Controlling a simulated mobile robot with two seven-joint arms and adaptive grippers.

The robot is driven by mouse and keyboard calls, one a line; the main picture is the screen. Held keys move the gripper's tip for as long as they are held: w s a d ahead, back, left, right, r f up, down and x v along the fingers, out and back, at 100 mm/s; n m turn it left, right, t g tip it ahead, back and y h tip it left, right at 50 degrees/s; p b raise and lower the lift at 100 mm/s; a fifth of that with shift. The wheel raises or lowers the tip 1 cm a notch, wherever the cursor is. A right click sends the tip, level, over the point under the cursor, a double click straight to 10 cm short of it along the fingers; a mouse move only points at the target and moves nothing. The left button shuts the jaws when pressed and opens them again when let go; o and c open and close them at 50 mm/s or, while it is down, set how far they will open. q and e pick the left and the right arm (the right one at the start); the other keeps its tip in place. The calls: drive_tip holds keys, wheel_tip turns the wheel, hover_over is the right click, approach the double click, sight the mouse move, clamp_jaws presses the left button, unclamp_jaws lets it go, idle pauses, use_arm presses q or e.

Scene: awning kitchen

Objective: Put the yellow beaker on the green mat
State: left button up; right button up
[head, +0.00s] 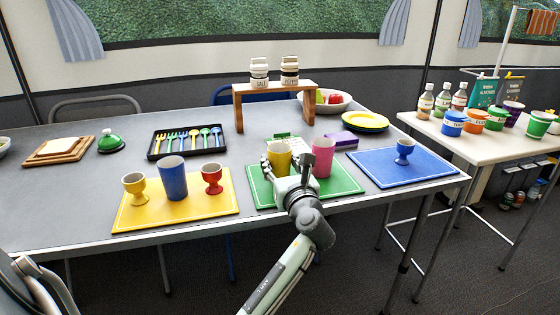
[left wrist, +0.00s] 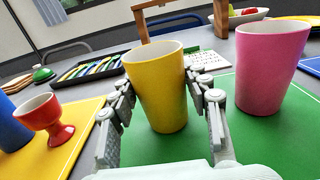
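The yellow beaker (head: 279,153) stands upright at the left part of the green mat (head: 345,186); the gripper hides its foot in the head view. In the left wrist view, the yellow beaker (left wrist: 158,88) is in the middle with green mat (left wrist: 250,140) around its foot. My left gripper (head: 286,165) points at it from the near side. Its fingers (left wrist: 160,98) are spread, one on each side of the beaker, with small gaps visible beside its lower wall. My right gripper is in neither view.
A pink beaker (head: 322,157) stands close on the right on the same mat. The yellow mat (head: 135,219) holds a blue beaker (head: 172,178) and egg cups. A blue mat (head: 425,168) lies to the right. A wooden stand (head: 238,112) is behind.

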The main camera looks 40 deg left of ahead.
use_arm(q)
drive_tip(key=o, duration=0.3)
drive_tip(key=shift+r, duration=0.1)
drive_tip(key=shift+s+d, duration=0.1)
drive_tip(key=shift+d, duration=0.05)
drive_tip(key=v, duration=1.1)
drive_tip(key=shift+s+d, duration=0.2)
drive_tip(key=shift+d, duration=0.05)
drive_tip(key=shift+r, duration=0.1)
